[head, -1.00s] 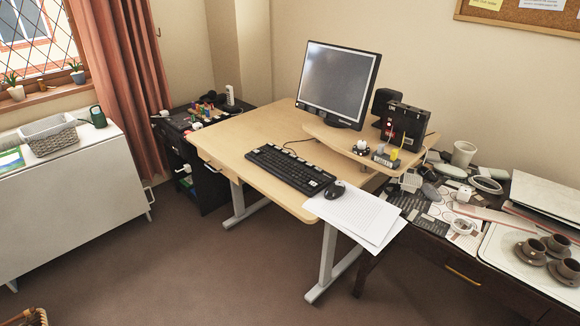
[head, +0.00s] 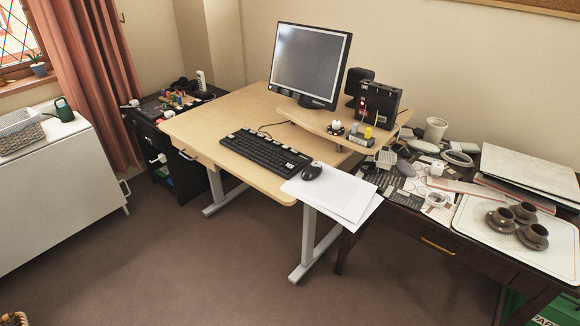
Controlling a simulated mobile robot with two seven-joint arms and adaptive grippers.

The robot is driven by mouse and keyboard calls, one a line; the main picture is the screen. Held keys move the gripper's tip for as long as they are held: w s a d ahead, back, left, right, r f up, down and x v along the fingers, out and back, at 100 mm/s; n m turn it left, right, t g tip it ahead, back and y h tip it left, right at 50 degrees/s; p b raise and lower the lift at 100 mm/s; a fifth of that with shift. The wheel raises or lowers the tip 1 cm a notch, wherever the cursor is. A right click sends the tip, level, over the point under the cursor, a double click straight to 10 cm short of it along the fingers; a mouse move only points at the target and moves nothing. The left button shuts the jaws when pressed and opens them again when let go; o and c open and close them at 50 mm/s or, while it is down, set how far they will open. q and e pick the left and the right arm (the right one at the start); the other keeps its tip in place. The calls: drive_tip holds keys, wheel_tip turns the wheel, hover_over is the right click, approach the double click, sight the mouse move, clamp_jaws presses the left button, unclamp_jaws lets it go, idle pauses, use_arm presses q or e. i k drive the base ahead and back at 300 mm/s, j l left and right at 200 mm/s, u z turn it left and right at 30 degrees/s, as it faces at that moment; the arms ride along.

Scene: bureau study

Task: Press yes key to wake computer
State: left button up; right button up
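The black keyboard (head: 264,152) lies on the light wooden desk (head: 205,122), near its front edge. It has dark keys and some pale ones along its rows; the key labels are too small to read, so I cannot pick out a yes key. The monitor (head: 311,61) stands behind it with a plain grey screen. Neither of my grippers shows in the head view.
A dark side table (head: 420,225) on the right holds cups, a white tray (head: 480,236) and clutter. A black cabinet (head: 196,183) stands left of the desk. A white table (head: 60,190) is at far left.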

sight(290, 167)
drive_tip(key=i+j+z, duration=0.1)
drive_tip(key=i+j, duration=0.2)
drive_tip(key=i, duration=0.3)
drive_tip(key=i+j+z, duration=0.15)
drive_tip(key=i+j, duration=0.15)
drive_tip(key=i, duration=0.25)
drive_tip(key=i+j+z, duration=0.1)
drive_tip(key=i+j, duration=0.3)
drive_tip(key=i, duration=0.15)
